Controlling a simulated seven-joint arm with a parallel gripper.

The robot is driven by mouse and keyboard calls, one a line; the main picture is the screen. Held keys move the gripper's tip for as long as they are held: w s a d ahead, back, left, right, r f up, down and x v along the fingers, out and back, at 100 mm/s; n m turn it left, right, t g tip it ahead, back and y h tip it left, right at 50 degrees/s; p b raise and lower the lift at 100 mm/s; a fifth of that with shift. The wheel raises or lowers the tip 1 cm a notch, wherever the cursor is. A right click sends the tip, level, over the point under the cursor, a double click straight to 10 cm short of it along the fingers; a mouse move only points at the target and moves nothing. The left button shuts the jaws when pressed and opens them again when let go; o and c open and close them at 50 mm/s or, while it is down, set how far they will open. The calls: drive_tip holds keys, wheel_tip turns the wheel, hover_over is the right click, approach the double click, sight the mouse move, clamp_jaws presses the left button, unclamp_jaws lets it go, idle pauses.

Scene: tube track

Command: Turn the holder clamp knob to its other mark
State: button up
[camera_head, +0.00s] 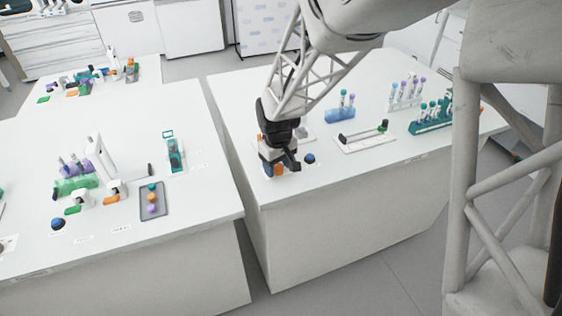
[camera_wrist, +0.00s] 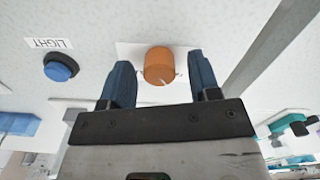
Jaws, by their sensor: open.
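An orange round knob (camera_wrist: 159,64) stands on a white plate in the wrist view, with a small pale mark near its lower edge. I take it to be the holder clamp knob. My gripper (camera_wrist: 158,72) is open, with one blue finger on each side of the knob and visible gaps between. The wrist view does not show clearly how deep the fingers reach. In the head view my gripper (camera_head: 281,163) is low over the front left part of the right bench, and orange (camera_head: 278,170) shows beside its fingers. The knob's marks are too small to read.
A blue button (camera_wrist: 59,68) labelled LIGHT is left of the knob; it also shows in the head view (camera_head: 309,158). A white tray (camera_head: 365,137), a blue tube holder (camera_head: 340,114) and tube racks (camera_head: 430,124) stand farther right. The bench's front edge is close to my gripper.

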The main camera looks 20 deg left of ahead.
drive_tip(key=c, duration=0.9)
drive_tip(key=shift+m, duration=0.4)
drive_tip(key=m, duration=1.3)
idle(0.5)
drive_tip(key=o, duration=0.9)
